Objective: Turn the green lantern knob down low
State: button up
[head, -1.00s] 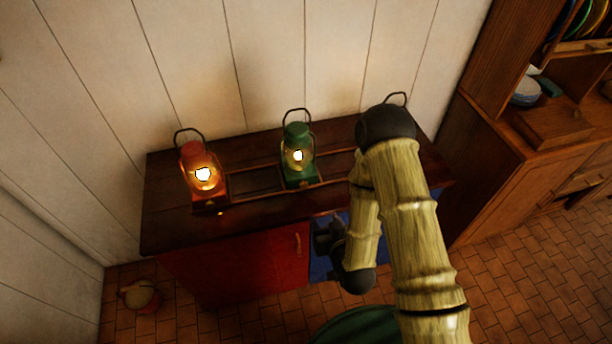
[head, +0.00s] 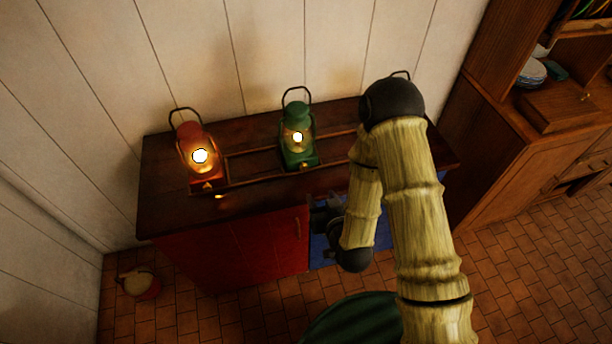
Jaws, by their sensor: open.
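The green lantern (head: 298,145) stands upright on the dark wooden counter, lit, with its wire handle raised. A small brass-coloured spot, perhaps its knob (head: 304,165), shows low on its front. My gripper (head: 322,215) is in front of the counter, below the lantern and slightly right of it. It is open, apart from the lantern, with nothing visible in it. Its fingers are small and dark in this view.
A lit red lantern (head: 197,158) stands at the left of the counter (head: 165,218). A low wooden rail frames the lanterns. A cabinet (head: 530,165) stands right. A round pot (head: 138,284) sits on the floor.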

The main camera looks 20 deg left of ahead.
jog(key=b, duration=0.4)
send_near(304, 169)
jog(key=x, duration=0.7)
jog(key=shift+w+a, duration=0.2)
jog(key=shift+w, duration=0.15)
jog(key=c, duration=1)
jog(key=shift+f, duration=0.1)
